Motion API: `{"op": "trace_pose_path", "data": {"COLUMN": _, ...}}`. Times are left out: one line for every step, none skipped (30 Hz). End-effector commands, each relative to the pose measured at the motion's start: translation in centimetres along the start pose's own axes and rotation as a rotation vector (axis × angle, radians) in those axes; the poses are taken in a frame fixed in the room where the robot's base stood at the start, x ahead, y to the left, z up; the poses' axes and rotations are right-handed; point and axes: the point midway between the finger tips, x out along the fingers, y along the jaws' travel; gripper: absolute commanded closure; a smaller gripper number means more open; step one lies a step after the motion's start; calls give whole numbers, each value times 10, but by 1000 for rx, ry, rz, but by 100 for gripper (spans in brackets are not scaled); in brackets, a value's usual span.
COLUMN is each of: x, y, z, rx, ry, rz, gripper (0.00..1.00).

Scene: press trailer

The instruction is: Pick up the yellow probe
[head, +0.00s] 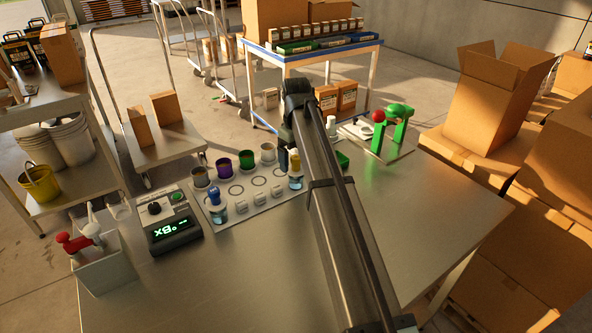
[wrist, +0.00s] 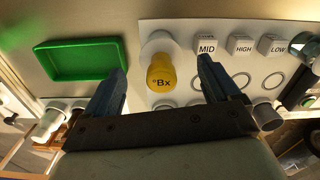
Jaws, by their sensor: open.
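The yellow probe (head: 295,169) stands in a clear holder at the right end of a white panel on the metal table. In the wrist view its yellow cap (wrist: 160,78), marked °Bx, lies between my two fingers. My gripper (wrist: 163,70) is open, with one blue-grey finger on each side of the cap and visible gaps to it. I cannot tell how far the fingertips are above or below the cap. In the head view my arm hides most of the gripper.
A blue-topped probe (head: 214,197), MID, HIGH and LOW blocks and several colored cups share the panel (head: 262,205). A green tray (wrist: 80,58) lies beside it. A °Bx meter (head: 170,222) stands left; a green press (head: 392,128) stands behind right. The front tabletop is clear.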

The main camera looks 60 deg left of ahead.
Motion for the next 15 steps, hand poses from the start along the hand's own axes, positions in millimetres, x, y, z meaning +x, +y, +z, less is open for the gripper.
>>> {"op": "trace_pose_path", "data": {"x": 6, "y": -1, "z": 1, "rx": 0, "ry": -1, "rz": 0, "gripper": 11}}
{"op": "trace_pose_path", "data": {"x": 10, "y": -1, "z": 1, "rx": 0, "ry": -1, "rz": 0, "gripper": 11}}
{"op": "trace_pose_path", "data": {"x": 16, "y": -1, "z": 1, "rx": 0, "ry": -1, "rz": -1, "gripper": 11}}
{"op": "trace_pose_path", "data": {"x": 20, "y": -2, "z": 1, "rx": 0, "ry": -1, "rz": -1, "gripper": 11}}
{"op": "trace_pose_path", "data": {"x": 24, "y": -2, "z": 1, "rx": 0, "ry": -2, "rz": -1, "gripper": 11}}
{"op": "trace_pose_path", "data": {"x": 29, "y": -2, "z": 1, "rx": 0, "ry": -1, "rz": -1, "gripper": 11}}
{"op": "trace_pose_path", "data": {"x": 33, "y": -2, "z": 1, "rx": 0, "ry": -1, "rz": -1, "gripper": 11}}
{"op": "trace_pose_path", "data": {"x": 36, "y": -2, "z": 1, "rx": 0, "ry": 0, "rz": 0, "gripper": 11}}
{"op": "trace_pose_path", "data": {"x": 40, "y": -2, "z": 1, "rx": 0, "ry": 1, "rz": 0, "gripper": 11}}
{"op": "trace_pose_path", "data": {"x": 42, "y": -2, "z": 1, "rx": 0, "ry": 1, "rz": 0, "gripper": 11}}
{"op": "trace_pose_path", "data": {"x": 43, "y": -1, "z": 1, "rx": 0, "ry": 1, "rz": 0, "gripper": 11}}
{"op": "trace_pose_path", "data": {"x": 44, "y": -1, "z": 1, "rx": 0, "ry": 1, "rz": 0, "gripper": 11}}
{"op": "trace_pose_path", "data": {"x": 44, "y": -1, "z": 0, "rx": 0, "ry": 1, "rz": 0, "gripper": 11}}
{"op": "trace_pose_path", "data": {"x": 43, "y": -1, "z": 0, "rx": 0, "ry": 1, "rz": 0, "gripper": 11}}
{"op": "trace_pose_path", "data": {"x": 43, "y": -1, "z": 0, "rx": 0, "ry": 2, "rz": 0, "gripper": 11}}
